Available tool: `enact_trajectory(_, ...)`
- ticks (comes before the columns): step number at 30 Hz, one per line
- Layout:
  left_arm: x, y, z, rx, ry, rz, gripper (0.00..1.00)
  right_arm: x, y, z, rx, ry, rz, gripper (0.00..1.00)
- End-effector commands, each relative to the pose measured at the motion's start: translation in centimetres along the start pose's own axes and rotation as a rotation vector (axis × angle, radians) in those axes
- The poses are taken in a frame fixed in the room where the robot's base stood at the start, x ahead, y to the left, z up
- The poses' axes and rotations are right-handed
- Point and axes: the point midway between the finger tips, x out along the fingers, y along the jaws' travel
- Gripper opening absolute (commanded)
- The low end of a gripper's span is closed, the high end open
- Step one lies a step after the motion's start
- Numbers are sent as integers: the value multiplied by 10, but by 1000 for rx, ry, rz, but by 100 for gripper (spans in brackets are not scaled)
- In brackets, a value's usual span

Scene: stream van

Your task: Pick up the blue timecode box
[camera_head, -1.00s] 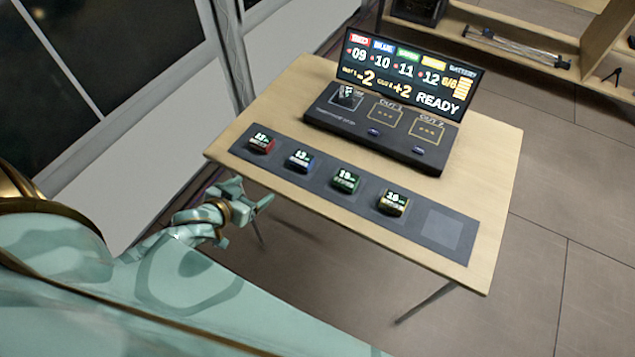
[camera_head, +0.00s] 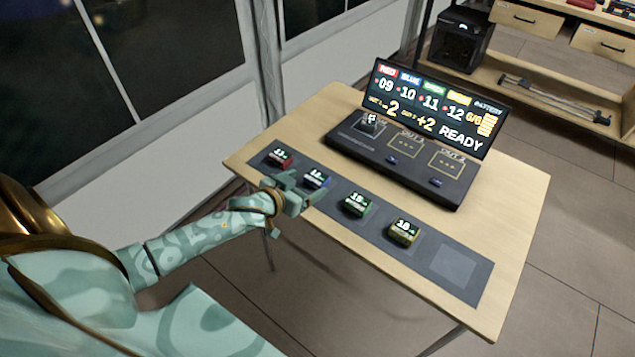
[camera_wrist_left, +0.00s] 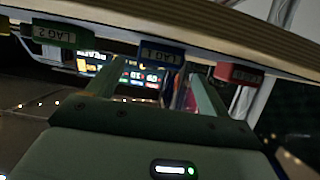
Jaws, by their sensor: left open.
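The blue timecode box (camera_head: 316,178) sits second from the left on the dark strip, partly hidden by my left gripper. In the left wrist view the blue box (camera_wrist_left: 160,53) shows ahead of the fingers, roughly centred between them. My left gripper (camera_head: 303,188) is open and empty, at the strip's near edge by the blue box. Its two fingers also show in the left wrist view (camera_wrist_left: 152,84). I cannot tell whether they touch the box. My right gripper is not in view.
A red box (camera_head: 279,157) and a green box (camera_head: 356,204) flank the blue one, with a yellow box (camera_head: 403,232) farther right. A console with a lit screen (camera_head: 436,107) stands behind. The strip's right-end pad (camera_head: 453,265) is empty.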

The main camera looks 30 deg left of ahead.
Motion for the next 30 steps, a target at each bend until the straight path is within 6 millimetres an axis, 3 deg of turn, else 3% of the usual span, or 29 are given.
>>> enact_trajectory(9, 47, 2, 3, 1, -1, 0, 80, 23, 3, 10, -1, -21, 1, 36)
enact_trajectory(17, 51, 2, 0, 0, 0, 0, 80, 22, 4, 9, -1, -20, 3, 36)
enact_trajectory(18, 51, 2, 0, 0, 0, 0, 77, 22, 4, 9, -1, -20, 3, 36)
enact_trajectory(23, 51, 2, 0, 0, 0, 0, 33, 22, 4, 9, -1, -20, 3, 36)
enact_trajectory(30, 51, 2, 0, 0, 0, 0, 29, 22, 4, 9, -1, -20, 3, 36)
